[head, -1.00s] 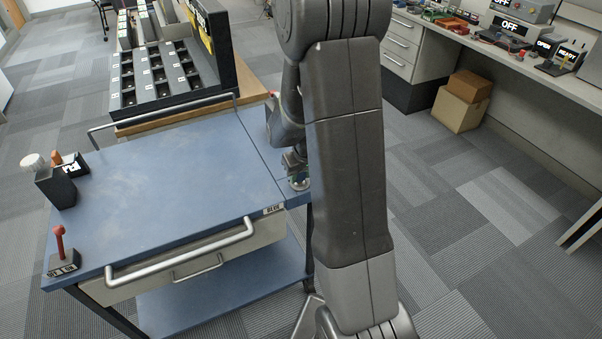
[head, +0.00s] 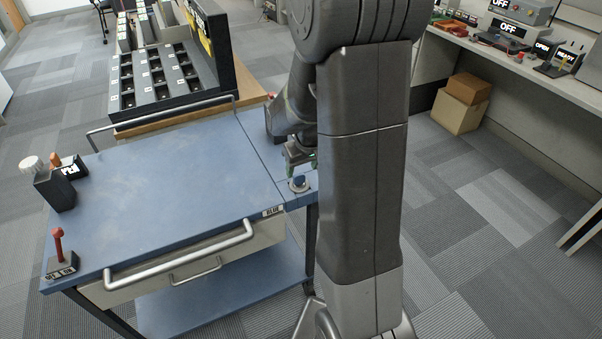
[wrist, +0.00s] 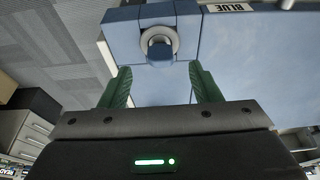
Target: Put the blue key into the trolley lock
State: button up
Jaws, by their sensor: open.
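The blue trolley (head: 180,185) stands in front of me, with a BLUE label (head: 273,211) at its near right corner. On its right side strip is a round grey lock (head: 299,185) with the blue key (head: 300,181) at its centre. In the wrist view the blue key (wrist: 160,53) stands at the lock ring (wrist: 143,32), just beyond the fingertips. My gripper (wrist: 160,80) is open, with its green fingers on either side and apart from the key. In the head view my gripper (head: 300,165) is just above the lock. How deep the key sits is hidden.
A red-knobbed lever (head: 60,250) and a dark box with a white knob (head: 52,185) stand on the trolley's left edge. A black compartment rack (head: 165,75) is behind. Cardboard boxes (head: 460,103) sit under the right bench. The trolley top's middle is clear.

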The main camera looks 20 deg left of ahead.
aim_at(300, 177)
jog(key=v, duration=0.8)
jog(key=shift+r, duration=0.1)
jog(key=x, duration=1.3)
jog(key=shift+w+f, duration=0.1)
jog(key=shift+f, duration=0.2)
